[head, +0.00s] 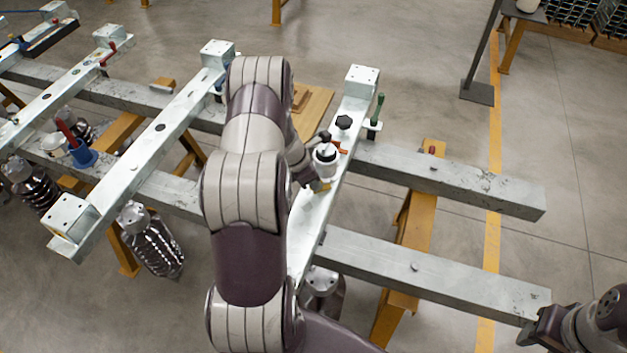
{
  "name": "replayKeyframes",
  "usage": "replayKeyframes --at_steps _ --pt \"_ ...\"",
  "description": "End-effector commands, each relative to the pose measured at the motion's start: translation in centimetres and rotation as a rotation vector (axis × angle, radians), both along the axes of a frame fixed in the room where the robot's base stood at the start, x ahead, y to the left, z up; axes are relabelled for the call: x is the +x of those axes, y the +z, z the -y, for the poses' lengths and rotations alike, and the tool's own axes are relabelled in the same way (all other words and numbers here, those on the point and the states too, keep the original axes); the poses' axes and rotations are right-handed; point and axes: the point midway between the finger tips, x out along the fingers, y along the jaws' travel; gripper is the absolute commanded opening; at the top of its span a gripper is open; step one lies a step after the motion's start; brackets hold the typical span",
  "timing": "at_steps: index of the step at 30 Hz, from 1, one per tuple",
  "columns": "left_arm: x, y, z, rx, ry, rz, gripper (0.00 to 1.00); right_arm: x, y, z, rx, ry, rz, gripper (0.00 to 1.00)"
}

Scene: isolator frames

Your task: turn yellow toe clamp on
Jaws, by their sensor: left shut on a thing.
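A small yellow piece (321,186), which looks like part of the yellow toe clamp, shows on the pale metal cross rail right of my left arm. My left gripper (318,183) is at this piece and shut on it; the wrist and arm hide most of the fingers and the clamp's handle. I cannot tell the clamp's position. My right gripper (535,327) is at the lower right corner, beside the end of the near grey beam and away from the clamp; its fingers are not clear.
Long grey beams (450,180) rest on yellow trestles (415,235).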

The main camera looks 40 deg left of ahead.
Motion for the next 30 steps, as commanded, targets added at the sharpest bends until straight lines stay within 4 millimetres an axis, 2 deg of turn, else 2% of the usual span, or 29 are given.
replayKeyframes --at_steps 18,30 --pt "-0.1 -0.3 0.5 -0.001 0.564 0.000 0.00 0.0 -3.1 0.0 0.000 0.000 0.000 0.45" --pt "-0.1 -0.2 0.6 -0.001 0.805 -0.001 0.00 0.0 -4.0 0.0 0.000 0.000 0.000 0.45"
